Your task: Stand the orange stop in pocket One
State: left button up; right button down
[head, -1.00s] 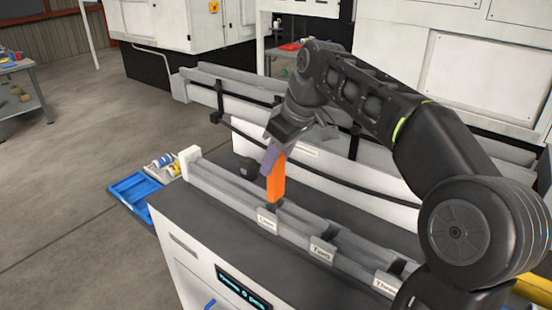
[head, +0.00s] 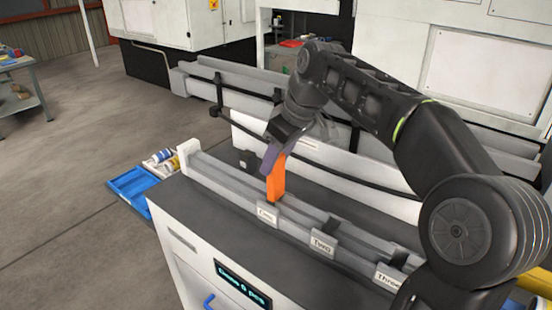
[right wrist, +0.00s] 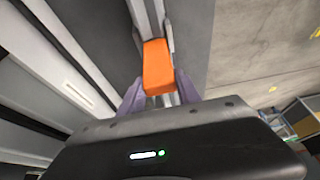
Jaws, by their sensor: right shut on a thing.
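The orange stop (head: 277,180) is held near upright, leaning slightly, over the grey rail. Its lower end is just behind the leftmost label plate (head: 267,213), whose blurred word looks like One. I cannot tell whether the end is inside the pocket or just above it. My right gripper (head: 274,158) is shut on the upper part of the stop. In the right wrist view the orange stop (right wrist: 157,65) sits between the purple fingers, in line with the rail channel. My left gripper is not in view.
Label plates Two (head: 322,243) and Three (head: 387,276) stand farther right along the rail. A white panel (head: 330,160) stands behind the rail. The dark cabinet top (head: 215,222) in front is clear.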

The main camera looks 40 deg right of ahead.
aim_at(280, 173)
jog(key=shift+f, duration=0.15)
jog(key=shift+f+b, duration=0.95)
jog(key=shift+f, duration=0.15)
jog(key=shift+f+b, duration=0.9)
jog(key=shift+f, duration=0.05)
dwell(0.3)
jog(key=shift+f+b, duration=0.4)
jog(key=shift+f, duration=0.15)
jog(key=c, duration=0.8)
grip_release()
